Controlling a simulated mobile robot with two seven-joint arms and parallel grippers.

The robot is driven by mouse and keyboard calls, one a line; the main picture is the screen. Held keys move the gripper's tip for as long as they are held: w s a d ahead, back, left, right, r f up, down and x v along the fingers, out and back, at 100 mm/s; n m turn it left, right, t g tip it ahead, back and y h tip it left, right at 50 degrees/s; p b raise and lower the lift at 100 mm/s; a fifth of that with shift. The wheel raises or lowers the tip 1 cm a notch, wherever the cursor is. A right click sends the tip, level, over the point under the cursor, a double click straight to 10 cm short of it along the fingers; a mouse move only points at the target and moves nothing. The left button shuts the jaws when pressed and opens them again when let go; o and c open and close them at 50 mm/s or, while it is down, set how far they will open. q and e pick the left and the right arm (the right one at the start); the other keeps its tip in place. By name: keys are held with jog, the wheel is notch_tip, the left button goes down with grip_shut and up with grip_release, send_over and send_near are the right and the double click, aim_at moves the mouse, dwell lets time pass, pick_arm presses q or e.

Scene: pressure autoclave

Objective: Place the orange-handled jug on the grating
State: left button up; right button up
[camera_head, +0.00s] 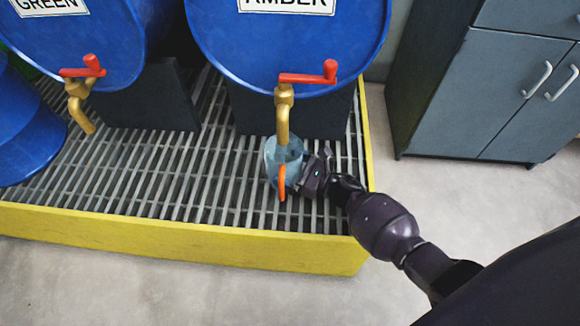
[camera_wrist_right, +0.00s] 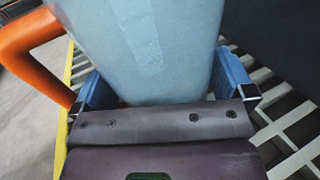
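The jug (camera_head: 270,155) is pale translucent blue with an orange handle (camera_head: 282,183). In the head view it is upright over the grating (camera_head: 210,180), beneath the brass tap of the AMBER drum. Whether its base touches the grating cannot be told. My right gripper (camera_head: 302,180) reaches it from the right. In the right wrist view the jug body (camera_wrist_right: 150,50) is between the two blue finger pads, which appear to press on both sides. The orange handle (camera_wrist_right: 35,35) sticks out to the left there. My left gripper is not in view.
The blue AMBER drum (camera_head: 290,45) has a brass tap (camera_head: 283,115) with a red lever (camera_head: 308,78). The GREEN drum (camera_head: 75,40) and its tap stand to the left. A yellow rim (camera_head: 180,237) borders the grating. A grey cabinet (camera_head: 490,90) stands right. Grating left of the jug is clear.

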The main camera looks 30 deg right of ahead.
jog(key=shift+r, duration=0.15)
pick_arm(q)
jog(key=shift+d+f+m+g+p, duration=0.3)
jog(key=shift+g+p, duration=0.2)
jog(key=shift+p, duration=0.3)
pick_arm(e)
jog(key=v, duration=1.2)
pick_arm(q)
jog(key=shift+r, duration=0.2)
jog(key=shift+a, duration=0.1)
